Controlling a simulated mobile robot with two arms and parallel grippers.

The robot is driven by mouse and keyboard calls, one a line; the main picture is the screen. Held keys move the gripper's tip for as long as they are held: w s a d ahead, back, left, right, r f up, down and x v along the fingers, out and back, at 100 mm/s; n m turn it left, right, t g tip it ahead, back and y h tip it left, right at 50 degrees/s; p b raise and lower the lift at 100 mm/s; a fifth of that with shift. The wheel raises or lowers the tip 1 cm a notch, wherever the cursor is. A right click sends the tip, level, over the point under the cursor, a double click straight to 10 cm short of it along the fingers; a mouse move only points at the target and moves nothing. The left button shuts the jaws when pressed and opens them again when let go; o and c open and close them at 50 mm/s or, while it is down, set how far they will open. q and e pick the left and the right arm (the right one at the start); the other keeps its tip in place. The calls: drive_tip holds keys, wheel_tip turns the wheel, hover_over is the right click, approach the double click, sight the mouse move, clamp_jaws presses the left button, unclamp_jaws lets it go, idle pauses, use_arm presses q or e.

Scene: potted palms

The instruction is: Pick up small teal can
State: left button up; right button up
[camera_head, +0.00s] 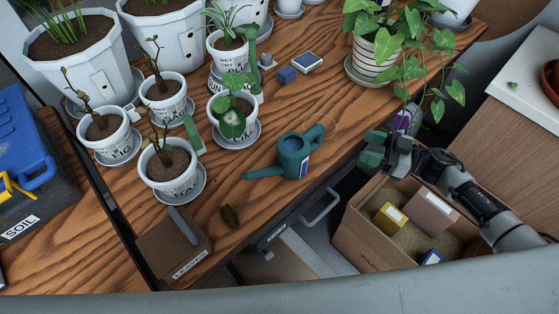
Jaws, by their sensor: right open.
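A small teal watering can (290,158) stands upright on the wooden table near its front edge. Its spout points left and its handle is on the right, with a blue and white label on its side. My right gripper (384,141) is open and empty, to the right of the can and apart from it, close to the table's right edge. The fingertips are partly hard to make out against the table edge and leaves. My left gripper is not in view.
White potted plants crowd the table's left and back, including a striped pot (377,62) with trailing leaves above my right gripper. A cardboard box (362,240) with small packages stands below the front edge. Bare wood surrounds most of the can.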

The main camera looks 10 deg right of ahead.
drive_tip(key=shift+n+g+y, duration=0.3)
drive_tip(key=shift+n+g, duration=0.3)
drive_tip(key=shift+g, duration=0.3)
drive_tip(key=a, duration=0.3)
drive_tip(key=a+r, duration=0.1)
drive_tip(key=a, duration=0.1)
drive_tip(key=shift+w+a+r, duration=0.1)
drive_tip(key=shift+w+a, duration=0.25)
drive_tip(key=x, duration=0.5)
drive_tip(key=shift+w+a+p, duration=0.2)
drive_tip(key=shift+w+p, duration=0.2)
drive_tip(key=shift+w, duration=0.05)
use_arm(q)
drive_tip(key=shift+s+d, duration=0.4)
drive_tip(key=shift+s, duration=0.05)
use_arm(e)
drive_tip(key=shift+c, duration=0.2)
clamp_jaws()
